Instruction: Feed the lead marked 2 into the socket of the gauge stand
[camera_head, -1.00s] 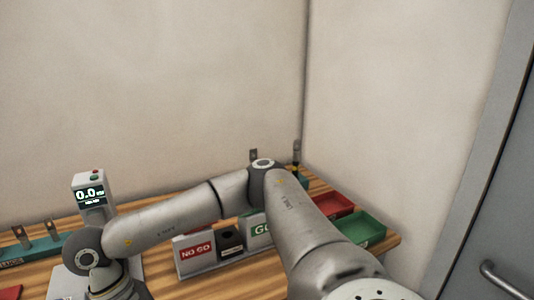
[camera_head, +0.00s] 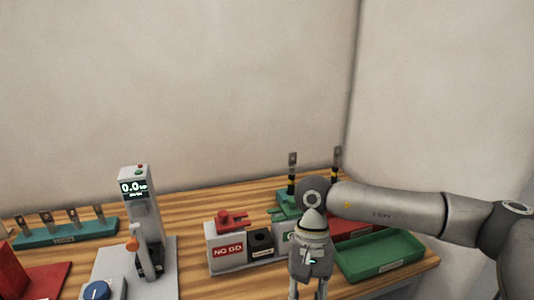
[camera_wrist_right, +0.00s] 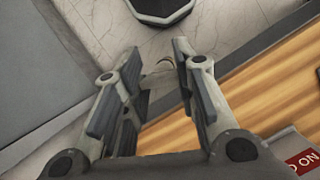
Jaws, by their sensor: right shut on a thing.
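The gauge stand (camera_head: 228,266) is a grey block with red NO GO and green GO plates and a black socket block (camera_head: 261,240) between them. My right gripper (camera_head: 309,292) points down in front of its GO end. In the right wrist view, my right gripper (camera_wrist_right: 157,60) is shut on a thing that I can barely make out. A thin, pale curved piece (camera_wrist_right: 164,64) shows between its fingertips; I cannot tell whether it is the lead. Several metal lugs (camera_head: 73,214) stand in a teal rack (camera_head: 62,236) at the left. No number 2 is readable. My left gripper is out of view.
A meter reading 0.0 (camera_head: 133,188) stands on a grey plate left of the gauge stand. Two banded posts (camera_head: 291,172) stand behind it. A green tray (camera_head: 380,256) and a red tray (camera_head: 352,230) lie at the right. Bare wood (camera_head: 195,207) shows behind the gauge stand.

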